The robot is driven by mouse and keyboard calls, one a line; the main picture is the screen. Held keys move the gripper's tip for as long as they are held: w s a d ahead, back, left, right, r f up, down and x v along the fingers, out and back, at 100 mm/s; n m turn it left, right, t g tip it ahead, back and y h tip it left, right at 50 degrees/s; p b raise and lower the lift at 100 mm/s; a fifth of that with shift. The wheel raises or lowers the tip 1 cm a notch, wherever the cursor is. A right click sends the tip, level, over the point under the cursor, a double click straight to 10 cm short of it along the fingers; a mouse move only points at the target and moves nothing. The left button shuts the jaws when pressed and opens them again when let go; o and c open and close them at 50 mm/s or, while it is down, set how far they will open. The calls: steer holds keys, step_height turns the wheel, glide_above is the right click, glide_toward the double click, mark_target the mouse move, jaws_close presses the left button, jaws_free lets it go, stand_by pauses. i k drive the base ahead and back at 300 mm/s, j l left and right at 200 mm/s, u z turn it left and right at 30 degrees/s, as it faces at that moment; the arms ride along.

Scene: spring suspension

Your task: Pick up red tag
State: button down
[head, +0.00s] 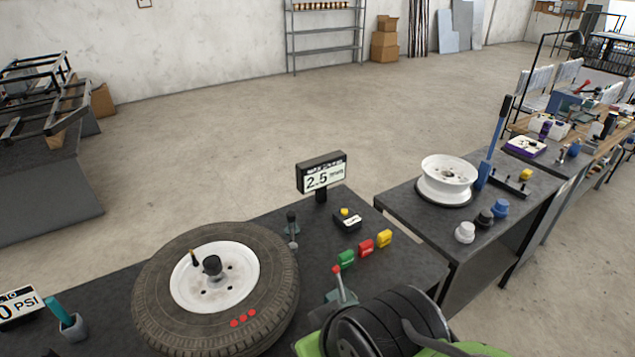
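A small red tag (366,247) lies on the dark workbench (300,210), between a green tag (346,259) on its left and a yellow tag (385,238) on its right. The three stand in a slanted row near the bench's right end, with small gaps between them. The red tag's top and front faces are in plain sight. My gripper is not in the head view.
A second bench (470,220) with a white rim (449,178) stands right, across a gap.

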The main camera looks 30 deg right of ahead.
mark_target(365, 249)
steer(key=l+u, duration=0.4)
steer(key=k+l+u, duration=0.15)
steer(key=l+u, duration=0.55)
steer(key=l, duration=0.15)
